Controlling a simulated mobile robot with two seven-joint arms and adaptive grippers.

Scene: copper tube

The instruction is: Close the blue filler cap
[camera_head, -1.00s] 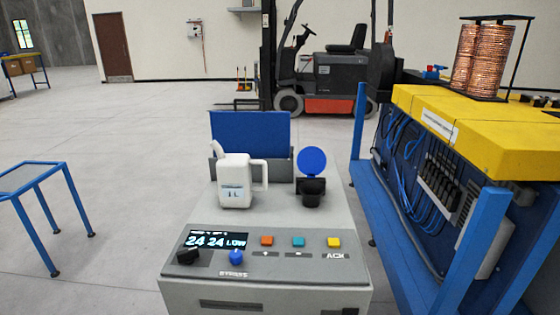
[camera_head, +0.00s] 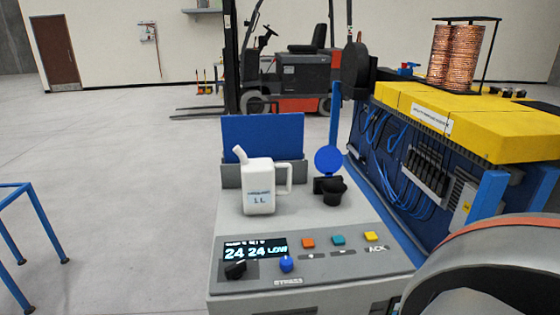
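The blue filler cap (camera_head: 328,160) stands open, its round disc upright on a hinge behind the black filler neck (camera_head: 333,190). The neck is on the back right of the grey console (camera_head: 230,205). A rounded dark and grey part of my own arm fills the lower right corner. Neither gripper's fingers show in the head view, and nothing touches the cap.
A white 1 L jug (camera_head: 258,188) stands left of the neck, before a blue panel (camera_head: 263,137). The console front has a display (camera_head: 255,252), knobs and coloured buttons. A yellow-topped machine (camera_head: 480,115) with blue posts stands close on the right.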

